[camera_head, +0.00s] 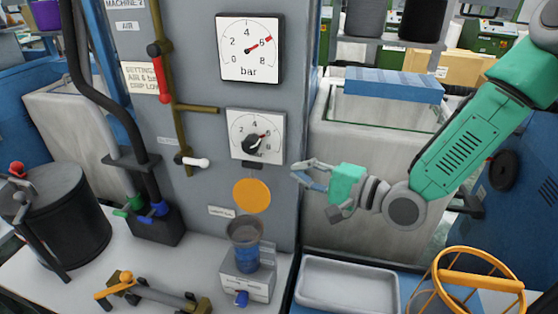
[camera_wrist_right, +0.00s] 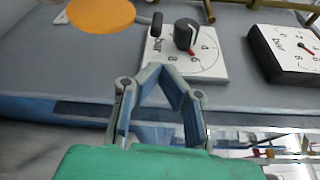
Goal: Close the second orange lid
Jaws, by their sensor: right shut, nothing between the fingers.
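One orange round lid (camera_head: 252,195) stands flat-side out against the grey panel, just above a dark-rimmed clear cup (camera_head: 245,240) with blue inside. The same lid shows at the top left of the wrist view (camera_wrist_right: 101,14). I cannot tell whether it is hinged to the cup. I see no other round orange disc. My right gripper (camera_head: 298,173) is shut and empty, to the right of the lid and slightly higher, apart from it. Its closed fingers (camera_wrist_right: 160,72) point toward the panel below a dial in the wrist view. My left gripper is out of view.
Two white pressure dials (camera_head: 249,48) (camera_head: 256,136) are on the panel above, the lower one with a black knob. A red lever (camera_head: 160,75) and a white handle (camera_head: 195,162) are left.

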